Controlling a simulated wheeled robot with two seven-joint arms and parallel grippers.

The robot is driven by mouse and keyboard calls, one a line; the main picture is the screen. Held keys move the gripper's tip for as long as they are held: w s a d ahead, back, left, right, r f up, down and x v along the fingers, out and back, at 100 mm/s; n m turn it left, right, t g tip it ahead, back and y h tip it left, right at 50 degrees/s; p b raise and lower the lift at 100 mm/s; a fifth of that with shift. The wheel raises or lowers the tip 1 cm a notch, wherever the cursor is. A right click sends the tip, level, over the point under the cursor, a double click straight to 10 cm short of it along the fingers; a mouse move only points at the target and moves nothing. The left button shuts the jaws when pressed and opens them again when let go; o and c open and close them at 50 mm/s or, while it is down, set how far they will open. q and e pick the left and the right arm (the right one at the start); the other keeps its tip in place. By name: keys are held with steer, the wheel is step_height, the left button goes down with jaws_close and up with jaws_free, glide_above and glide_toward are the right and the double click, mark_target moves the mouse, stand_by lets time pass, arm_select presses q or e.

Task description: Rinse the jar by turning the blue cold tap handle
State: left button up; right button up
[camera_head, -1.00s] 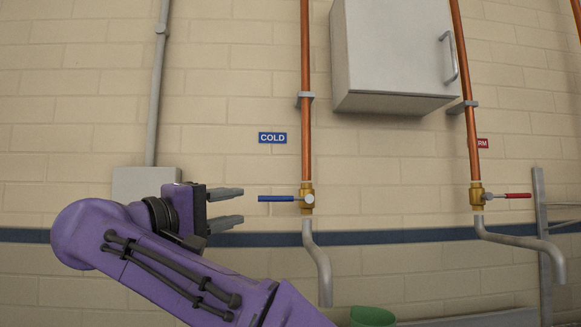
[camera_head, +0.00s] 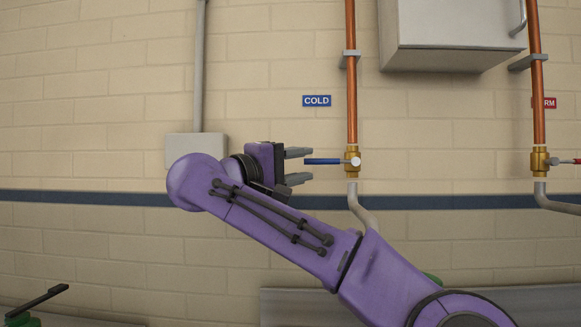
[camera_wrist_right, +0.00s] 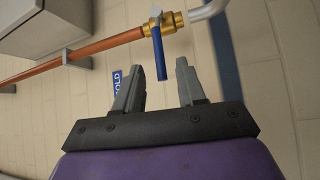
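The blue cold tap handle (camera_head: 322,161) sticks out level to the left from a brass valve (camera_head: 352,162) under the COLD sign (camera_head: 317,101). My right gripper (camera_head: 312,165) is open and points right at the handle's free end. Its upper finger is slightly above the handle and its lower finger is below. In the right wrist view, the handle (camera_wrist_right: 159,52) reaches into the gap between the open fingers (camera_wrist_right: 158,72), with space on both sides.
A grey spout (camera_head: 362,210) hangs below the cold valve, partly hidden by my arm. A red-handled valve (camera_head: 540,161) is at the right. A wall cabinet (camera_head: 450,35) hangs above. A grey box (camera_head: 196,150) is behind my right wrist. A green-and-black object (camera_head: 35,305) is at lower left.

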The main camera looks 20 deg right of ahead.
mark_target(314, 162)
steer(key=shift+x, duration=2.55)
jaws_close()
